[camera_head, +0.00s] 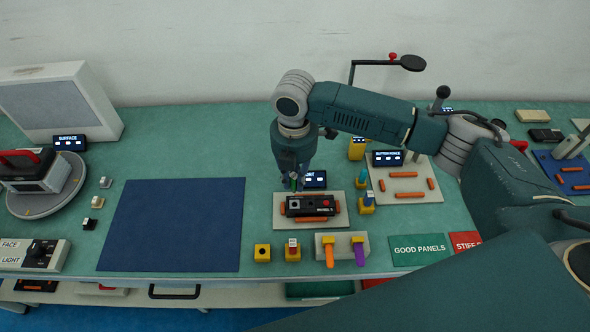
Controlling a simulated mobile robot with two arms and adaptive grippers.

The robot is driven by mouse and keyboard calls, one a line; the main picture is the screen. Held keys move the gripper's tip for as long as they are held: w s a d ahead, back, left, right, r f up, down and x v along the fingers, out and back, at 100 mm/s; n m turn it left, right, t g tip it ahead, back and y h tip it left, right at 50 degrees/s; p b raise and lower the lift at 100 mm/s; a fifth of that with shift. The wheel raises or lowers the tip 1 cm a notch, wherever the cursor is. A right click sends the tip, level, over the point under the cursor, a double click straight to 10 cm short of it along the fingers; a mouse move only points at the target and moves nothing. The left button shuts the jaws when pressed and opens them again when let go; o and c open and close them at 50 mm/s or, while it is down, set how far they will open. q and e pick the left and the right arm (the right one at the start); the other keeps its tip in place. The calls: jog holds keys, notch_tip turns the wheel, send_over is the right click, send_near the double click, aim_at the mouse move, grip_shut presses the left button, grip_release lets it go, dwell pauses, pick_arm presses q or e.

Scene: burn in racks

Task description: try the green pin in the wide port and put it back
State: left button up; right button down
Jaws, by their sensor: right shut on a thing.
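My right gripper (292,176) comes in from the right and points down, shut on the green pin (293,185). Only a small bit of the green pin shows below the fingers. It is just over the upper left part of a black panel unit (313,210), which lies on a pale fixture plate (342,219) between orange stops. The unit's face has a light-ringed opening (295,204) at left and a red part at right. I cannot tell whether the pin touches an opening or which port is the wide one. My left gripper is out of view.
Yellow holders (262,253) stand in front of the fixture, beside a plate with orange (329,256) and purple (359,254) pieces. More yellow holders (367,208) stand right of it. A small display (315,179) is behind. A bare blue mat (172,225) lies left.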

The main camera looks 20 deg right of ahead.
aim_at(294, 192)
jog(key=shift+f+b, duration=0.55)
jog(key=shift+f, duration=0.05)
jog(key=shift+f+b, duration=0.35)
notch_tip(294, 192, down, 2)
jog(key=b, duration=0.2)
jog(key=shift+d+f+b, duration=0.1)
jog(key=shift+f+b, duration=0.1)
jog(key=shift+b, duration=0.15)
jog(key=shift+f+b, duration=0.25)
jog(key=shift+b, duration=0.05)
jog(key=shift+f, duration=0.4)
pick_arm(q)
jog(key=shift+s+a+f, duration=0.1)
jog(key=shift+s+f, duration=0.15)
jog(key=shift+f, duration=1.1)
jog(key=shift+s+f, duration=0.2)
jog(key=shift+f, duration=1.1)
pick_arm(e)
jog(key=shift+f, duration=0.25)
pick_arm(q)
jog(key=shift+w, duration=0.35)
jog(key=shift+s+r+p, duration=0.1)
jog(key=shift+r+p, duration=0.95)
jog(key=shift+p, duration=0.1)
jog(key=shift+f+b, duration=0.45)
pick_arm(e)
jog(key=shift+f, duration=1.25)
